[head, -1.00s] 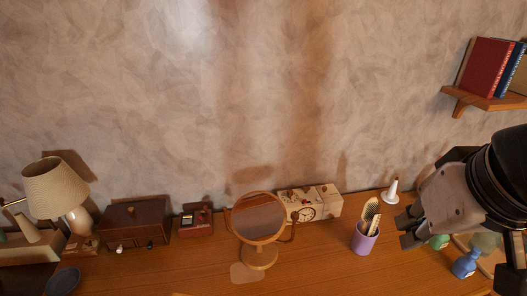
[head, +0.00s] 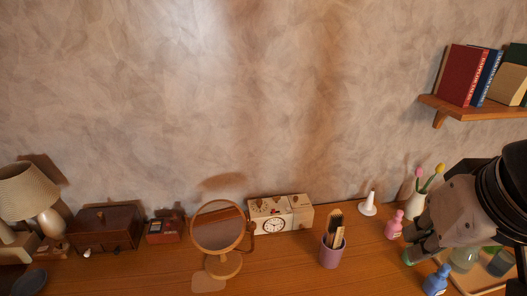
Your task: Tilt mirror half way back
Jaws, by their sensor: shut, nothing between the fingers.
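The mirror (head: 219,227) is a round disc in a light wooden frame, held by a side yoke on a round wooden base (head: 223,264). It stands on the wooden tabletop left of centre, with its face towards me and fairly upright; I cannot tell its exact tilt. My gripper (head: 412,249) is at the right, well apart from the mirror, above the tabletop near some bottles. Its fingers are close together and hold nothing. Part of my arm hides the things behind it.
A white box with a clock (head: 280,215) stands right behind the mirror. A purple cup with brushes (head: 332,252) stands between mirror and gripper. Pink (head: 394,225) and blue (head: 436,280) bottles are near my gripper. A dark wooden box (head: 106,229) is at left. A bookshelf (head: 470,110) hangs upper right.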

